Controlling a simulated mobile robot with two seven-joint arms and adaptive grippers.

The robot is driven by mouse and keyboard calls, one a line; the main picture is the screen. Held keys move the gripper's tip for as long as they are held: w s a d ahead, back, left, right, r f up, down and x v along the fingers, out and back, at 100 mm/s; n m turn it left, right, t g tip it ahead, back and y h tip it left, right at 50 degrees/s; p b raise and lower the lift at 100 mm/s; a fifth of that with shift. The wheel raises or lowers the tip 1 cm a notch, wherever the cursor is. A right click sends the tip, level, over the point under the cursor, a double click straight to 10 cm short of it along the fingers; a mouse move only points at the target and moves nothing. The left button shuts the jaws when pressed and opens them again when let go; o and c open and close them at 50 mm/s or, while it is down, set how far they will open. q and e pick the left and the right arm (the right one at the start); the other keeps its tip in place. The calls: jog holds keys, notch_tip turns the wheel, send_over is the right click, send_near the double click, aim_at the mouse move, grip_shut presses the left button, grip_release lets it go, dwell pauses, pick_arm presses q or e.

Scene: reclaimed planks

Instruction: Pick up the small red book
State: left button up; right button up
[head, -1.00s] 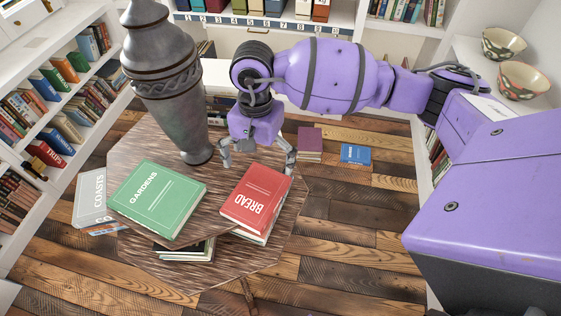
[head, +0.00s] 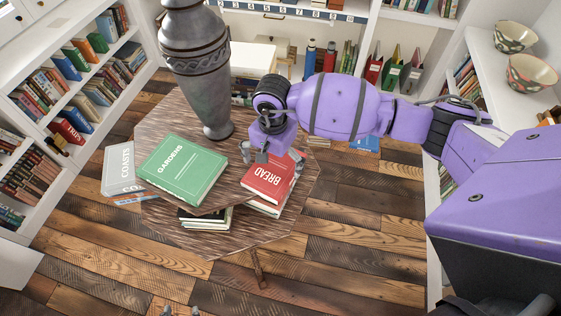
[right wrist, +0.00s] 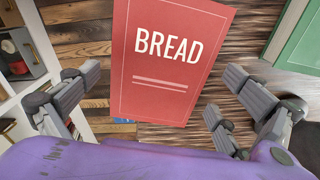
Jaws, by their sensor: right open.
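The red book marked BREAD (head: 268,182) lies on top of other books at the right side of the wooden table. It also shows in the right wrist view (right wrist: 168,60), its cover facing the camera. My right gripper (head: 271,158) is over the book's far end in the head view. In the right wrist view the right gripper (right wrist: 150,112) is open and empty, its fingers spread to either side of the book's near end. Whether they touch it is unclear. Grey tips at the bottom edge of the head view look like my left gripper (head: 181,311).
A green GARDENS book (head: 182,170) lies left of the red book on the table (head: 160,220). A white COASTS book (head: 120,170) is at the left. A tall grey urn (head: 205,85) stands behind. A blue book (head: 366,144) lies beyond, partly behind my arm.

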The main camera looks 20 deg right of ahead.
jog(key=shift+f, duration=0.8)
jog(key=c, duration=1)
jog(key=shift+c, duration=0.5)
jog(key=shift+r, duration=0.15)
